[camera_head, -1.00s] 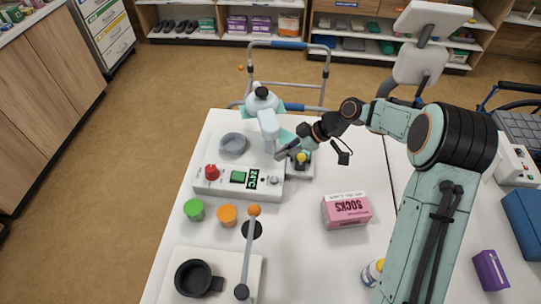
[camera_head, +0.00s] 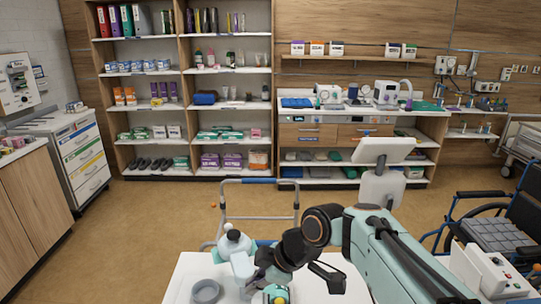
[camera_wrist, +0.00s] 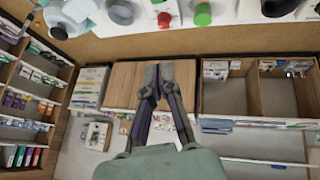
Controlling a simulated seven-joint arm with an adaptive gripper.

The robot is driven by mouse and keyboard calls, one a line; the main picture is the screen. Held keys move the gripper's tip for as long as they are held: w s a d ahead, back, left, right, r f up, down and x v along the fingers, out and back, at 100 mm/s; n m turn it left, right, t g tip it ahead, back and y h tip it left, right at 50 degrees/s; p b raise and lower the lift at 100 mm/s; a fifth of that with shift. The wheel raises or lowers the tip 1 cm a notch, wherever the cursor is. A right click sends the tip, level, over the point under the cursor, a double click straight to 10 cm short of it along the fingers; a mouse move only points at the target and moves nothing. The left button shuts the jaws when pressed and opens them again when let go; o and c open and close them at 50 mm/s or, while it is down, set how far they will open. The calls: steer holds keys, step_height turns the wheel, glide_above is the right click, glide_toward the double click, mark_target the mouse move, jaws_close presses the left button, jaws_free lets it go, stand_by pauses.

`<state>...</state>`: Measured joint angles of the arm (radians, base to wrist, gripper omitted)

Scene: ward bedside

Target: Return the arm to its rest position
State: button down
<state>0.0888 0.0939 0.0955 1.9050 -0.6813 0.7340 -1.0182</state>
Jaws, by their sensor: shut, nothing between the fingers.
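My gripper (camera_head: 254,279) is low in the head view, at the end of my arm, which reaches in from the lower right. My gripper holds nothing and seems clear of the tabletop things. How far it is above the table cannot be told.
A grey bowl (camera_head: 206,291) sits on the table. A walking frame (camera_head: 258,206) stands just behind it, and a wheelchair (camera_head: 497,222) is at the right. Shelves (camera_head: 220,128) line the back. The wrist view shows a red knob (camera_wrist: 164,19) and a green cap (camera_wrist: 203,14).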

steer(key=s+d+f+m+g+h, duration=0.1)
steer(key=s+d+f+m, duration=0.1)
steer(key=s+m, duration=0.3)
steer(key=s+d+f+m+g+h, duration=0.1)
steer(key=s+d+m, duration=0.4)
steer(key=s, duration=0.5)
steer(key=s+d+f+m+g+h, duration=0.1)
steer(key=s+d+f+m+h, duration=0.2)
steer(key=s+m, duration=0.3)
steer(key=shift+s+d, duration=0.5)
steer(key=shift+s, duration=0.2)
steer(key=c, duration=1.4)
jaws_free()
steer(key=shift+s+m, duration=0.1)
steer(key=shift+m, duration=0.3)
steer(key=o, duration=1.4)
steer(key=w+a+r+m+h, duration=0.1)
steer(key=w+a+r+m, duration=0.4)
steer(key=w+r, duration=0.4)
steer(key=a+r+n, duration=0.1)
steer(key=a+n, duration=0.1)
steer(key=a, duration=0.7)
step_height(320, 180, down, 11)
steer(key=s+a+n, duration=0.1)
steer(key=a, duration=0.1)
steer(key=shift+s+n, duration=0.25)
steer(key=shift+n, duration=0.05)
